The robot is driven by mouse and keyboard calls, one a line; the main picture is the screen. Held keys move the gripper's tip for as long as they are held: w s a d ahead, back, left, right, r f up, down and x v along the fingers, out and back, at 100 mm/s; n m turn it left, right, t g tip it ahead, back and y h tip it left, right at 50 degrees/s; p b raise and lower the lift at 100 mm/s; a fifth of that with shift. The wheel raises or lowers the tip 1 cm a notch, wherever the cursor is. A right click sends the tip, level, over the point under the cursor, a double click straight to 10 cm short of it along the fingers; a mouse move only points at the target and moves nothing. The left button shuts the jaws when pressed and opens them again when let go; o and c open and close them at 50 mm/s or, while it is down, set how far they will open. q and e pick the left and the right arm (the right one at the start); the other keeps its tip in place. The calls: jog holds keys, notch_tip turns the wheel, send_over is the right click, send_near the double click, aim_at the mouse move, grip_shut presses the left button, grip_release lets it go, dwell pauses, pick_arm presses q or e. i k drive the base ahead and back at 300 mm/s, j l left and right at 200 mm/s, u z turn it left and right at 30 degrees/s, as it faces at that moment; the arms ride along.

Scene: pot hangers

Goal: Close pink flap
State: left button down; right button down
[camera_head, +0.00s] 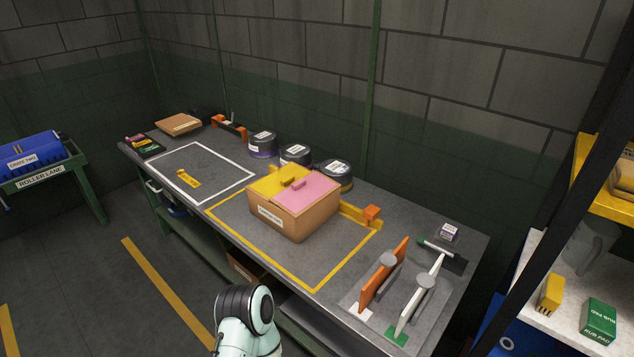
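A brown cardboard box (311,221) sits on the grey workbench inside a yellow outlined square. Its pink flap (312,191) lies across the right part of the box top and looks about level. The yellow flap (267,184) covers the left part. Small tabs stand up where the two flaps meet. I cannot tell whether the pink flap is fully flush. Neither gripper is in view. Only a pale arm link of mine shows at the bottom, in front of the bench and apart from the box.
Several dark round tins (263,142) stand behind the box. A yellow bar with an orange block (372,213) lies at its right. Orange (384,275) and white (420,296) upright tools stand at the bench's right end. A white outlined area (215,161) at left is mostly clear.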

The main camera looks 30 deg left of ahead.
aim_at(296, 199)
jog(key=j+z, duration=0.8)
jog(key=z, duration=0.15)
jog(key=k+j+z, duration=0.15)
jog(key=j, duration=0.2)
jog(key=k+j+z, duration=0.1)
jog(key=j, duration=0.25)
jog(key=k+j+z, duration=0.15)
jog(key=j, duration=0.15)
jog(key=k+j, duration=0.15)
jog(key=j, duration=0.2)
jog(key=k+j, duration=0.1)
jog(key=j, duration=0.25)
jog(key=k+j+z, duration=0.1)
jog(key=j, duration=0.25)
jog(key=k, duration=0.05)
